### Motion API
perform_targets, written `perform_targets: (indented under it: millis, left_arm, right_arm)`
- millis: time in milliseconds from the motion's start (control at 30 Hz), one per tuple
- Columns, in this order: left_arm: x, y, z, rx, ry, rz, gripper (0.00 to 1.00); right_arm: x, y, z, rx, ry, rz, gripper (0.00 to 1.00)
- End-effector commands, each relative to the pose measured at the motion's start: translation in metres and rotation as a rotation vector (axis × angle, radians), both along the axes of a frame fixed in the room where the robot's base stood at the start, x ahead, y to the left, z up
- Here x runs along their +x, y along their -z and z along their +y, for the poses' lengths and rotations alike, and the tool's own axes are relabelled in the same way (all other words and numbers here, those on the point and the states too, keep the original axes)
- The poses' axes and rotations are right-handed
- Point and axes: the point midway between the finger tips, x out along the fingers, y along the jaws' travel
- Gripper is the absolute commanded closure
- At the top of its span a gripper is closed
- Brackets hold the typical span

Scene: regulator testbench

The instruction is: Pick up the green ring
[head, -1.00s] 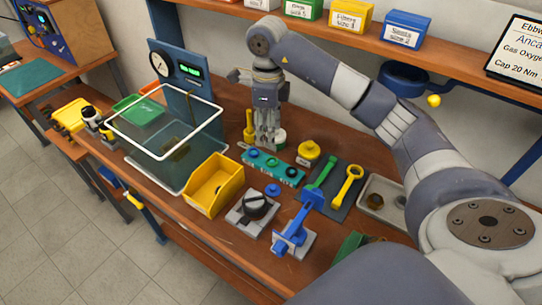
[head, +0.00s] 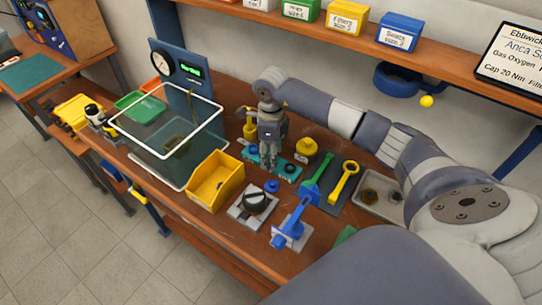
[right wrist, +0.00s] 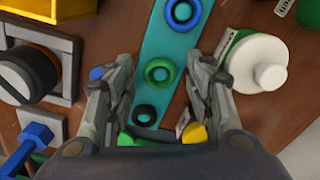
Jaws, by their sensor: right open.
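The green ring (right wrist: 160,73) lies on a teal strip (right wrist: 176,45) in the right wrist view, between a blue ring (right wrist: 182,13) and a black ring (right wrist: 145,115). My right gripper (right wrist: 160,62) is open, with one finger on each side of the strip and the green ring between them in the picture. I cannot tell how high the fingertips are above it. In the head view the right gripper (head: 268,162) points down over the middle of the teal strip (head: 248,154) and hides the green ring. My left gripper is not in view.
A white-capped bottle (right wrist: 260,65) stands close beside the right finger. A yellow bin (head: 215,182), a black knob fixture (head: 254,202), a blue clamp (head: 295,222) and a yellow knobbed part (head: 306,150) surround the strip. Wrenches (head: 343,181) and a tray (head: 380,193) lie to the right.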

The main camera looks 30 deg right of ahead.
Motion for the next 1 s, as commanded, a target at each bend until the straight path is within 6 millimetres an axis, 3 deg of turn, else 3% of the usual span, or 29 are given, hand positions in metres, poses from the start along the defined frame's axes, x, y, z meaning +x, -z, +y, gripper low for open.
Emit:
perform_targets:
  millis: [133, 300, 733, 1000]
  left_arm:
    - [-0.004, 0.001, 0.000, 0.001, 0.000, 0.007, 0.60]
    - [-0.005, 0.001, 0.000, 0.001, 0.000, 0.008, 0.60]
    - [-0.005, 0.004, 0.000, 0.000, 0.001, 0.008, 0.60]
    - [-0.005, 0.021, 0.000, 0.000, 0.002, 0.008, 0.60]
  right_arm:
    - [0.000, 0.000, 0.000, 0.000, 0.000, 0.000, 0.54]
    - [0.000, 0.000, 0.000, -0.001, 0.000, 0.001, 0.85]
    - [0.001, -0.006, -0.001, -0.001, 0.001, -0.001, 0.85]
    - [0.002, -0.057, -0.001, -0.001, 0.001, -0.006, 0.85]
